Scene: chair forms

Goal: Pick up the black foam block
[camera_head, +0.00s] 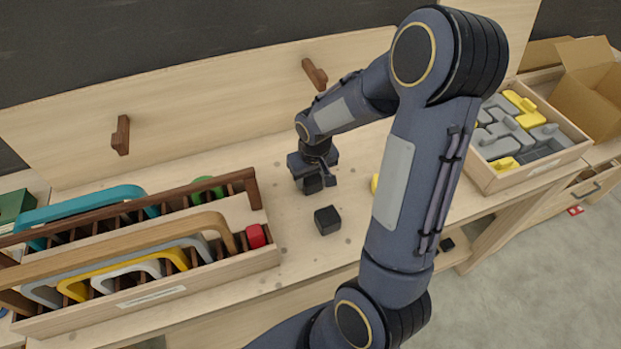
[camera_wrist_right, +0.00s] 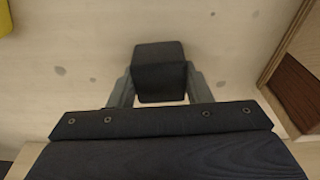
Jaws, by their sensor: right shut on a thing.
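My right gripper (camera_head: 315,180) points down at the middle of the wooden bench, and its jaws are shut on a small black foam block (camera_head: 312,184). In the right wrist view the same block (camera_wrist_right: 160,72) sits between the two grey fingers (camera_wrist_right: 160,92). I cannot tell whether it touches the bench top or is slightly above it. A second black block (camera_head: 328,220) rests on the bench, nearer the front edge and apart from the gripper. My left gripper is not in view.
A wooden rack (camera_head: 150,292) with coloured curved chair forms and a red block (camera_head: 256,236) stands at left. A box (camera_head: 535,176) of grey and yellow pieces stands at right, near an open cardboard box (camera_head: 590,95). A wooden back panel (camera_head: 220,100) with brown pegs rises behind.

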